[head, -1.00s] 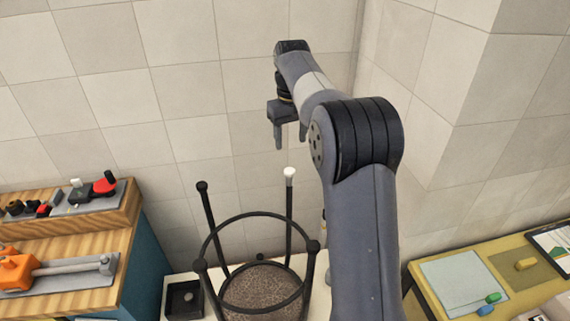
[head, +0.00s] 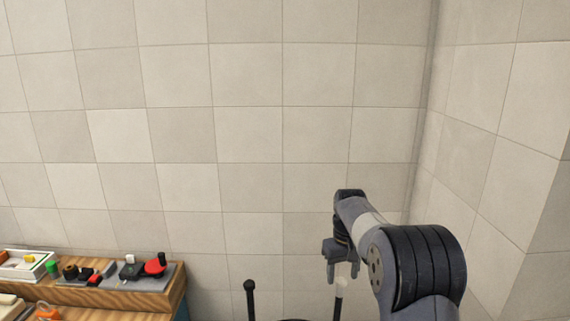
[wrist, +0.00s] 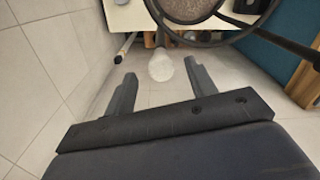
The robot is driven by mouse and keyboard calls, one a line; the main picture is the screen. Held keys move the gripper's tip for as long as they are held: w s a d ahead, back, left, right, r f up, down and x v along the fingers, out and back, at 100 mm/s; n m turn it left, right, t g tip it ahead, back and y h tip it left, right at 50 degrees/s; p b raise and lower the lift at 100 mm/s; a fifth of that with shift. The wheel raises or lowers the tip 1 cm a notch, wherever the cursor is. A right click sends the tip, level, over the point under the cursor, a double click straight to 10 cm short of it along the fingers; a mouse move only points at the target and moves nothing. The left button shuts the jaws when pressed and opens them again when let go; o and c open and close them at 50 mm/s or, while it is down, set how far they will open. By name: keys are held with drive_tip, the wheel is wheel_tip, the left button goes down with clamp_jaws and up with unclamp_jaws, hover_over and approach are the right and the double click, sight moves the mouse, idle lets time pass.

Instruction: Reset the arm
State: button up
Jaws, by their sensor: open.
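My gripper (head: 342,278) hangs from my raised arm at the lower right of the head view, in front of the tiled wall. In the wrist view its two fingers (wrist: 160,92) are apart, with nothing held between them. A white-tipped leg end (wrist: 161,66) of an upturned black stool (wrist: 226,38) shows just beyond the gap between the fingers. In the head view that white tip (head: 341,284) is beside the gripper; I cannot tell whether they touch. Only the top of the stool shows in the head view, at the bottom edge.
A wooden bench (head: 100,295) with several small tools and parts stands at the lower left. The tiled wall (head: 245,130) fills the back, with a corner at the right. The space above the bench and stool is clear.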

drive_tip(key=shift+f, duration=0.9)
drive_tip(key=shift+r, duration=0.1)
drive_tip(key=shift+r, duration=0.1)
